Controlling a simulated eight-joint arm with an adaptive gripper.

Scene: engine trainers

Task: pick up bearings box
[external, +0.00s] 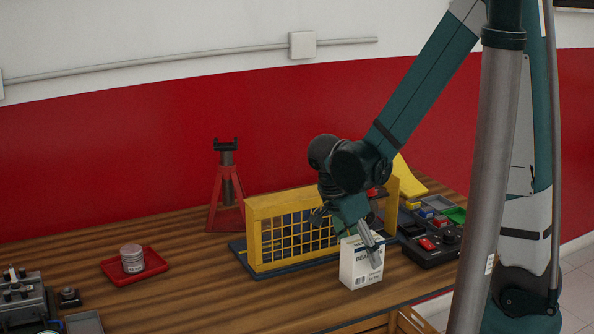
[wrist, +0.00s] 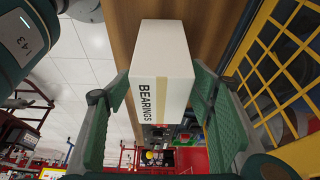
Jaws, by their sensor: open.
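The bearings box (external: 360,268) is a white carton with dark lettering, standing upright on the wooden table in front of the yellow mesh guard. In the wrist view the box (wrist: 160,75) shows the word BEARINGS and a tan stripe. My gripper (external: 370,250) is at the top of the box in the external view, partly covering it. In the wrist view the open fingers of my gripper (wrist: 158,105) lie on either side of the box. I cannot tell whether either finger touches it.
The yellow mesh guard (external: 254,240) stands close behind the box. A dark control unit (external: 432,247) is to the right. A red tray (external: 150,270) with a can (external: 132,258) and a red jack stand (external: 226,190) are to the left. Bare table (external: 220,300) lies left of the box.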

